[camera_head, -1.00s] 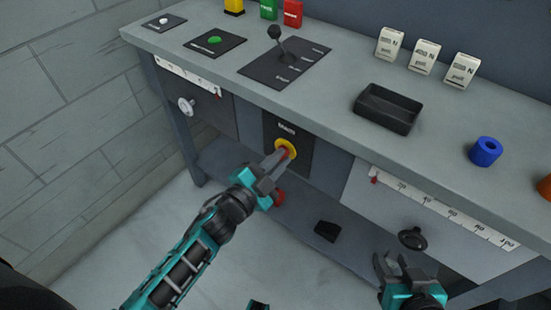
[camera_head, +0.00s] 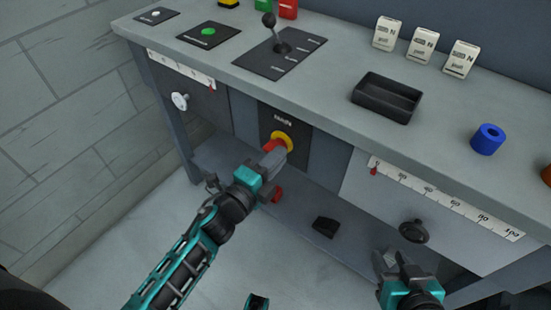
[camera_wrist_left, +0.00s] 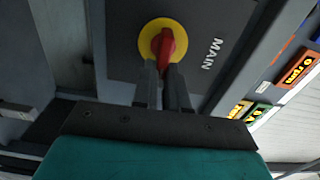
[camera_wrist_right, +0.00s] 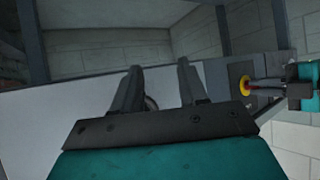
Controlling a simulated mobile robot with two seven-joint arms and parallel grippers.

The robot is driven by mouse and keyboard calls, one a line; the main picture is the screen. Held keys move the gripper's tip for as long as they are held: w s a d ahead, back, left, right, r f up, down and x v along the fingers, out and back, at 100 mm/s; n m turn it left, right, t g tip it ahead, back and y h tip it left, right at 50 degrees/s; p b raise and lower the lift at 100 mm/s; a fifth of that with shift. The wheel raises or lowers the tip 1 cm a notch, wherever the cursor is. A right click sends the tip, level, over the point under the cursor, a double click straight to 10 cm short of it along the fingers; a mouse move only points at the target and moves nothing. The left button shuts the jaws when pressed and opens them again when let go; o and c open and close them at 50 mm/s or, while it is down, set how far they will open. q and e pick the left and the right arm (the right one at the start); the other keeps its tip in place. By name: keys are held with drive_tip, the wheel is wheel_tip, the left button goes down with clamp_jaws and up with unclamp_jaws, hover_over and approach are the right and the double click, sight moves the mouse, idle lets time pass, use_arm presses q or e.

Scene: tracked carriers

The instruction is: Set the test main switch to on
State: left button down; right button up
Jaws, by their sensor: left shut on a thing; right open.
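The main switch is a red handle (camera_head: 272,146) on a yellow disc (camera_head: 285,137), set in a dark panel on the bench front. In the left wrist view the red handle (camera_wrist_left: 171,45) stands on the yellow disc (camera_wrist_left: 149,36) beside the word MAIN. My left gripper (camera_head: 275,158) is shut on the handle; its fingers (camera_wrist_left: 163,78) cover the handle's lower part in the wrist view. My right gripper (camera_head: 392,258) is open and empty, in front of the right drawer-like panel and below its black knob (camera_head: 414,231).
A lever (camera_head: 270,30) on a black plate, a green button (camera_head: 208,31) and a black tray (camera_head: 386,97) are on the bench top. A blue ring (camera_head: 487,139) stands at right. A black block (camera_head: 326,227) lies below. A small red part (camera_head: 277,195) shows beside my left gripper.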

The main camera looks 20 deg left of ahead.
idle(0.3)
use_arm(q)
drive_tip(key=c, duration=1.2)
unclamp_jaws()
drive_tip(key=shift+o, duration=0.2)
drive_tip(key=v, duration=1.3)
